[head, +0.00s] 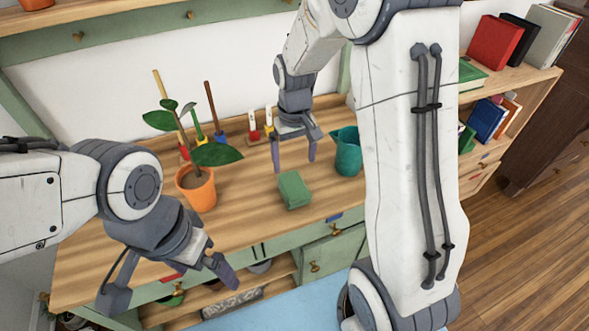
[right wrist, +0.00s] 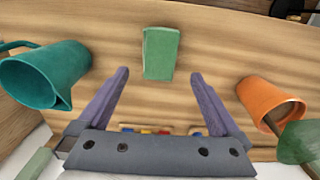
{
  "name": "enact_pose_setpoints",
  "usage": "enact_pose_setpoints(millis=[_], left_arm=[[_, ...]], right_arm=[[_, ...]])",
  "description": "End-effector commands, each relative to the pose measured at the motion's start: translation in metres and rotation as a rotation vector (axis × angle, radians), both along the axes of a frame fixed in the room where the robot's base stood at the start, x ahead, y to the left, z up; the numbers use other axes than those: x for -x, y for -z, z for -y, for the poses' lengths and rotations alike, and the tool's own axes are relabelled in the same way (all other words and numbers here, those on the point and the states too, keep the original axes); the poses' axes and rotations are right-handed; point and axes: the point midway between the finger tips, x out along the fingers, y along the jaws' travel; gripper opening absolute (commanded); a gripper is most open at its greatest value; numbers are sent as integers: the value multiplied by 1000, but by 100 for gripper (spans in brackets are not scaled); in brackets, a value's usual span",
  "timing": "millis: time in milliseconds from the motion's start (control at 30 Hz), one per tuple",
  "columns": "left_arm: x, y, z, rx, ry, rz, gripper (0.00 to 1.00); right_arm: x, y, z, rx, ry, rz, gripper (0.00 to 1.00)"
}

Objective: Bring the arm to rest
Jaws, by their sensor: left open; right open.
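My right gripper (head: 294,163) hangs over the wooden bench with its fingers pointing down, open and empty. It is behind a green block (head: 293,190) that lies on the bench near the front edge. My left gripper (head: 168,285) is open and empty at the lower left, by the bench's front edge.
A teal pitcher (head: 346,152) stands right of the right gripper. An orange pot (head: 196,190) with a leafy plant stands to the left. Several small coloured-handled tools (head: 254,132) stand at the back. A bookshelf (head: 520,80) is at the right. Bare bench (head: 245,215) lies between pot and block.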

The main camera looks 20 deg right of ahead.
Motion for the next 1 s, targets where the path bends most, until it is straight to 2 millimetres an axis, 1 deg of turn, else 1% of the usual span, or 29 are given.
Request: enact_pose_setpoints(millis=[33,100,200,467,567,667,767,1000], left_arm=[[0,0,0,0,0,0,100],[0,0,0,0,0,0,100],[0,0,0,0,0,0,100],[0,0,0,0,0,0,100],[0,0,0,0,0,0,100],[0,1,0,0,0,0,100],[0,2,0,0,0,0,100],[0,4,0,0,0,0,100]], right_arm=[[0,-5,0,0,0,1,100],[0,-8,0,0,0,1,100],[0,-10,0,0,0,-1,100],[0,-9,0,0,0,-1,100],[0,-4,0,0,0,-2,100],[1,8,0,0,0,-5,100],[2,25,0,0,0,-7,100],[2,74,0,0,0,-7,100]])
